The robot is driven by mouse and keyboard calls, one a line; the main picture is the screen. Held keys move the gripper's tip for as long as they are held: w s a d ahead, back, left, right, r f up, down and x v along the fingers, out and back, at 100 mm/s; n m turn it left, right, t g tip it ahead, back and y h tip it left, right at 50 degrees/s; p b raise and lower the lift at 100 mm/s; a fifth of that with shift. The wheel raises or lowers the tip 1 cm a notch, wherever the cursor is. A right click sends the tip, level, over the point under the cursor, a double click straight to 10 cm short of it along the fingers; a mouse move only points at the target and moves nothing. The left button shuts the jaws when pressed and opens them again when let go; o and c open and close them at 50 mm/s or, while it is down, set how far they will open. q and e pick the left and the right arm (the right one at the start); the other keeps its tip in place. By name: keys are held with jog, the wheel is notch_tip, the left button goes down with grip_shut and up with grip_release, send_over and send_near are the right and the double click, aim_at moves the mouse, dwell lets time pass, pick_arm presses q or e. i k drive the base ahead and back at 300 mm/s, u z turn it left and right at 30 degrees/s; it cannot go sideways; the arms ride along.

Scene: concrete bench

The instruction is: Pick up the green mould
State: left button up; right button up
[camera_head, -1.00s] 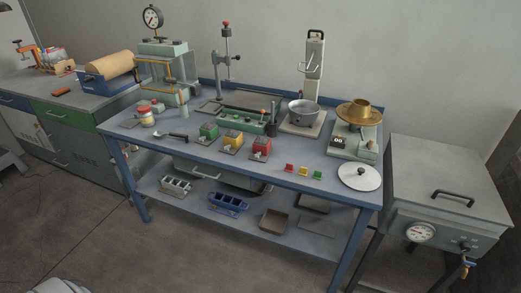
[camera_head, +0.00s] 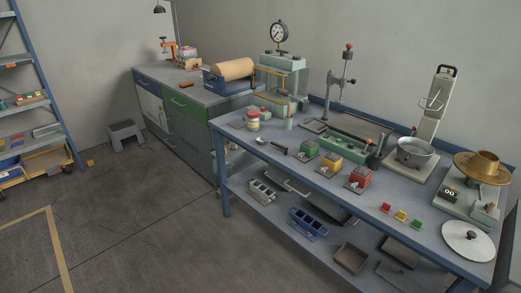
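A small green cube mould (camera_head: 309,149) stands on a dark base plate on the blue-framed bench (camera_head: 375,187). It is the leftmost of a row, beside a yellow mould (camera_head: 330,160) and a red mould (camera_head: 359,177). A longer green tray-like apparatus (camera_head: 345,142) lies behind them. Neither of my grippers is in view.
A scoop (camera_head: 274,145) and a jar (camera_head: 253,121) are left of the moulds. Small red, yellow and green blocks (camera_head: 400,215) lie to the right. A pan (camera_head: 414,154) stands behind. A step stool (camera_head: 125,133) and shelf rack (camera_head: 40,95) are left; open floor lies in front.

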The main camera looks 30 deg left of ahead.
aim_at(307, 151)
jog(key=u, duration=0.5)
jog(key=k, duration=0.55)
jog(key=u, duration=0.55)
jog(key=i, duration=0.65)
jog(key=u, duration=0.55)
jog(key=i, duration=1.15)
jog(key=z, duration=0.8)
jog(key=i, duration=0.8)
jog(key=z, duration=0.8)
